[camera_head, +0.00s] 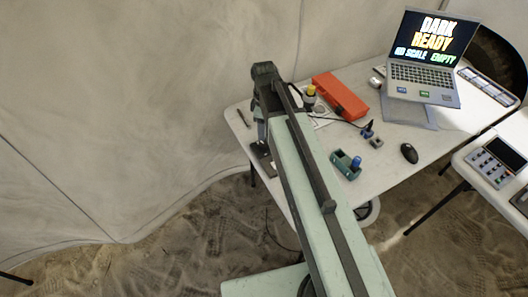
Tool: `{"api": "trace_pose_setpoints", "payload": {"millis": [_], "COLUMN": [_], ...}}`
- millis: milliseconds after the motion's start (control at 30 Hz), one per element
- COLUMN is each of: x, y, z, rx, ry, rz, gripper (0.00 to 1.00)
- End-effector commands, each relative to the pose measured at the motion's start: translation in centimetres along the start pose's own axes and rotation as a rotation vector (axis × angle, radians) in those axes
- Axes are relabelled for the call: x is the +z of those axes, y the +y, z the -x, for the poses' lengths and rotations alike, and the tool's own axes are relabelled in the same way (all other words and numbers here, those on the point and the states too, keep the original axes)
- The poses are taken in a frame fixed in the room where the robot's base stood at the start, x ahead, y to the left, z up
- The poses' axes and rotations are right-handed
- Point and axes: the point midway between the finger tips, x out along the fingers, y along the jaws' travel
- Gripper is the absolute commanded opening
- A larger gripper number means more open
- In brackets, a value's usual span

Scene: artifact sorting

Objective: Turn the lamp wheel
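My arm reaches from the bottom of the picture up over the left end of the table. My gripper (262,143) points down at its far end, near a dark flat item (263,158) on the table edge. It is small and partly hidden by my arm, so I cannot tell whether its fingers are open or touch anything. I cannot clearly pick out a lamp wheel. A yellow-topped item (310,92) stands just right of my arm's far end.
The white table (394,150) also holds a red-orange box (340,96), a black mouse (409,153) and small blue and grey parts (370,134). A laptop (425,62) reads "DARK READY". A second table with a keypad device (498,162) stands right. Fabric walls close off the left.

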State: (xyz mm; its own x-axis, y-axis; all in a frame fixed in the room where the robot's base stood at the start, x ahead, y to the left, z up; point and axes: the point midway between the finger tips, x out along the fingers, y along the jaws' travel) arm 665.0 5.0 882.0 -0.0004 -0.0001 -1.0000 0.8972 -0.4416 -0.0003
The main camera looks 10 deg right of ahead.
Motion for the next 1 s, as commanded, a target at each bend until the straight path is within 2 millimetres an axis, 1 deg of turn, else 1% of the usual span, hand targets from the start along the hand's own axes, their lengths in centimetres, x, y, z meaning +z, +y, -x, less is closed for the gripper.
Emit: {"api": "trace_pose_setpoints", "payload": {"millis": [33,233,367,467,700,800,867,1000], "x": [0.0,0.0,0.0,0.0,0.0,0.0,0.0,0.0], "y": [-0.1,-0.1,-0.1,-0.1,-0.1,-0.1,-0.1,-0.1], "z": [-1.1,-1.0,-1.9,-3.4,-7.7,-8.7,-8.9,-8.7], "rx": [0.000,0.000,0.000,0.000,0.000,0.000,0.000,0.000], "ry": [0.000,0.000,0.000,0.000,0.000,0.000,0.000,0.000], "rz": [0.000,-0.002,-0.002,-0.002,-0.003,-0.003,-0.003,-0.003], "gripper": [0.57,0.57,0.57,0.57,0.57,0.57,0.57,0.57]}}
